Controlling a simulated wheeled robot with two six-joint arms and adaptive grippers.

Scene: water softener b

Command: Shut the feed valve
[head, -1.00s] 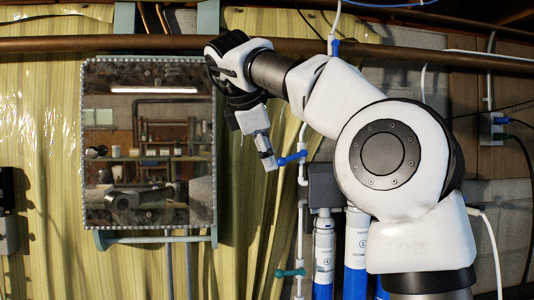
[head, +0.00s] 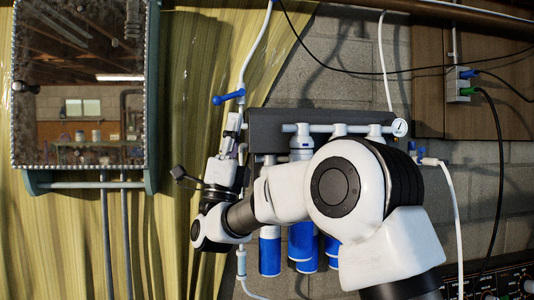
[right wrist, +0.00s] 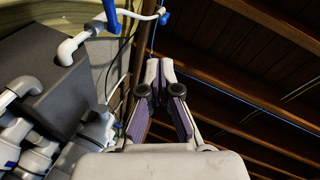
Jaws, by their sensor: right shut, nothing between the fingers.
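A blue lever valve (head: 229,97) sits on a white vertical pipe left of the grey filter head. Its lever points left, roughly crosswise to the pipe. No label shows whether it is the feed valve. My right gripper (head: 233,122) points up just below this lever, shut and empty; I cannot tell whether it touches the pipe. In the right wrist view the shut fingers (right wrist: 159,70) show in the middle, and a blue handle (right wrist: 110,14) is at the top left, apart from them. The pipe behind my right gripper is hidden. My left gripper is not in view.
The grey filter head (head: 280,125) with blue-and-white cartridges (head: 270,252) is right of my gripper. A gauge (head: 400,127) and another blue-handled fitting (head: 419,152) are farther right. A mirrored cabinet (head: 80,165) hangs left. Free room lies between cabinet and pipe.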

